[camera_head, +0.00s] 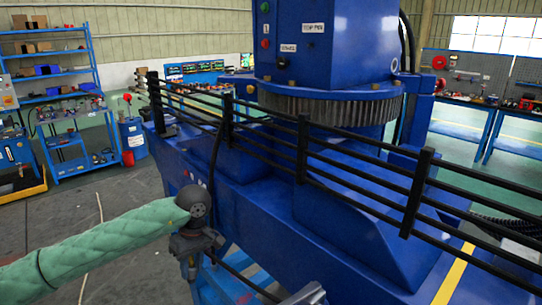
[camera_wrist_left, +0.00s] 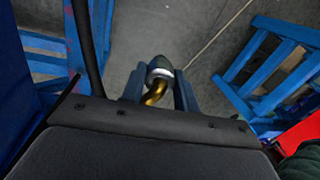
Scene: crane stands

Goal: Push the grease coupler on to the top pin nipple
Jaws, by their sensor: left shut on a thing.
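My left gripper (camera_head: 190,268) hangs at the lower left of the head view, below my green-sleeved arm and beside the blue machine. In the left wrist view its fingers (camera_wrist_left: 160,92) are shut on the grease coupler (camera_wrist_left: 155,93), a curved brass piece with a grey tip. The coupler points away from the gripper and touches nothing ahead of it. The "TOP PIN" label (camera_head: 313,28) is high on the blue column, well above and right of the gripper. A tiny dark spot shows below it; I cannot tell whether it is the nipple.
A black railing (camera_head: 303,148) runs across the machine between me and the blue column (camera_head: 345,50). A black hose (camera_head: 240,278) runs low beside the gripper. Blue shelves (camera_head: 50,68) and a blue drum (camera_head: 133,138) stand left. Grey floor left of the machine is open.

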